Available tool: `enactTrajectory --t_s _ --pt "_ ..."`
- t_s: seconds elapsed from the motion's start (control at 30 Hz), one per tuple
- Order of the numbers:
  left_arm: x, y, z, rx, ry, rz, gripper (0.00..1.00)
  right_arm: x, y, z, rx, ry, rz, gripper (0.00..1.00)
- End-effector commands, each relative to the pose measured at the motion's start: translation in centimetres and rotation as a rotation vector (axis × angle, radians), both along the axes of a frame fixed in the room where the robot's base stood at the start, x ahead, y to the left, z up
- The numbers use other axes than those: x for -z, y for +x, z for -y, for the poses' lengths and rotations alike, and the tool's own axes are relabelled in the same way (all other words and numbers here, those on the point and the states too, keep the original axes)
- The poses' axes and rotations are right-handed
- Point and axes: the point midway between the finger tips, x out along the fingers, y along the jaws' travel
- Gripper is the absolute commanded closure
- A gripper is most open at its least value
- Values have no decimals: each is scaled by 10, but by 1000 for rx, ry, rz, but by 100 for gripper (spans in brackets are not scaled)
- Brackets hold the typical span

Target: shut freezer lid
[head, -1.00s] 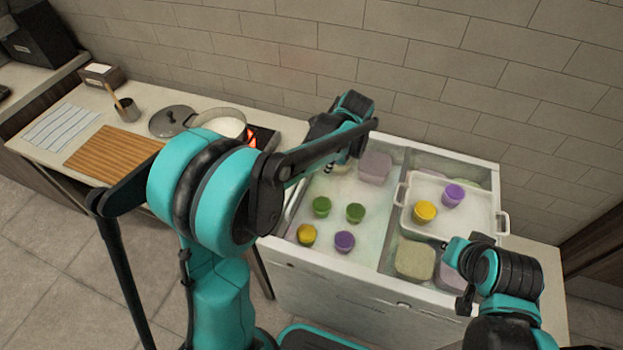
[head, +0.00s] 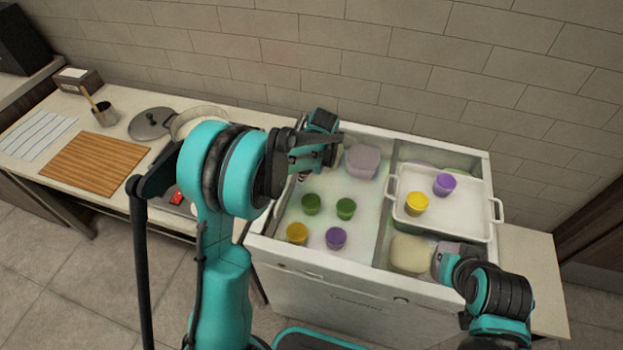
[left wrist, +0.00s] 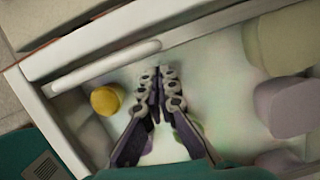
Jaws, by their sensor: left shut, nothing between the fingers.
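The freezer (head: 330,262) is a white chest, open on top, with a left and a right compartment. I cannot clearly make out its lid. A pale bar (left wrist: 105,68) runs along the inside of one edge in the left wrist view; I cannot tell whether it belongs to the lid. My left gripper (head: 302,178) is over the left side of the left compartment. Its fingers are together and empty, and they point at the pale bar in the left wrist view (left wrist: 160,76). My right gripper (head: 446,264) is by the front right of the freezer; its fingers are unclear.
Green cups (head: 346,208), a yellow cup (head: 297,233), a purple cup (head: 336,238) and a lavender tub (head: 362,161) are in the left compartment. A white tray (head: 474,227) with two cups sits over the right compartment. A pot (head: 198,122) stands on the left counter.

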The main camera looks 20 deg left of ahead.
Motion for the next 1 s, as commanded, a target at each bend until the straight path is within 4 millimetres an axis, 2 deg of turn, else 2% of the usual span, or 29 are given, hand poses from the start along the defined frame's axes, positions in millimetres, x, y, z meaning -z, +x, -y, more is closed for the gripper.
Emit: enactTrajectory --t_s 0.17,0.53,0.77,1.0 --pt "-2 2 -11 -1 0 0 100 3 0 0 0 0 0 100" --pt "-3 2 -14 0 0 0 100 3 0 0 0 0 0 100" --pt "-4 3 -38 -3 1 1 100 1 0 0 0 0 0 100" --pt "-4 3 -42 -4 6 2 100 2 0 0 0 0 0 100"
